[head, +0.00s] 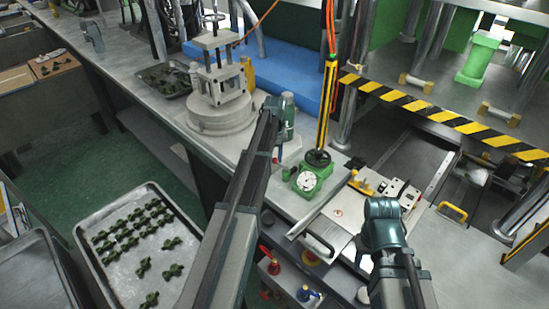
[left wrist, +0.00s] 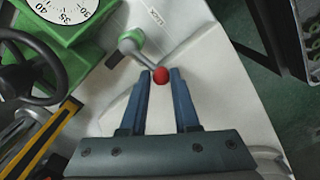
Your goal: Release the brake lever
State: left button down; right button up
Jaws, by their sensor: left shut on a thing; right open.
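The brake lever is a short metal rod with a red ball knob (left wrist: 160,75), seen in the left wrist view. The rod comes out of a grey and green pivot (left wrist: 131,41) on a pale surface. My left gripper (left wrist: 162,80) has its two fingertips on either side of the red knob and is shut on it. The green base with a white dial (head: 308,181) stands just right of my left gripper. My right gripper (head: 385,215) is over the bench at right, open and apart from the lever.
A black handwheel (left wrist: 35,72) and a yellow-black column (head: 327,105) stand by the dial. A striped barrier (head: 430,110) fronts the press at right. A tray (head: 110,275) of dark green parts lies at lower left.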

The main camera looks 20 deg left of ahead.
pick_arm(q)
jog(key=shift+s, duration=0.1)
jog(key=c, duration=0.7)
grip_release()
notch_tip(320, 180, up, 14)
jog(key=p, duration=1.4)
jog(key=shift+f, duration=0.15)
jog(key=s+d+f+m+b, duration=0.2)
jog(key=s+d+m, duration=0.1)
jog(key=s+d, duration=0.6)
jog(key=s+d+f+m+b, duration=0.3)
jog(key=s+d+m, duration=0.1)
jog(key=s+d, duration=0.5)
jog(key=s+d+f+m+y+b, duration=0.1)
jog(key=s+d+f+m+b, duration=0.2)
jog(key=s+d, duration=0.7)
jog(key=shift+s+m, duration=0.4)
jog(key=shift+s, duration=0.1)
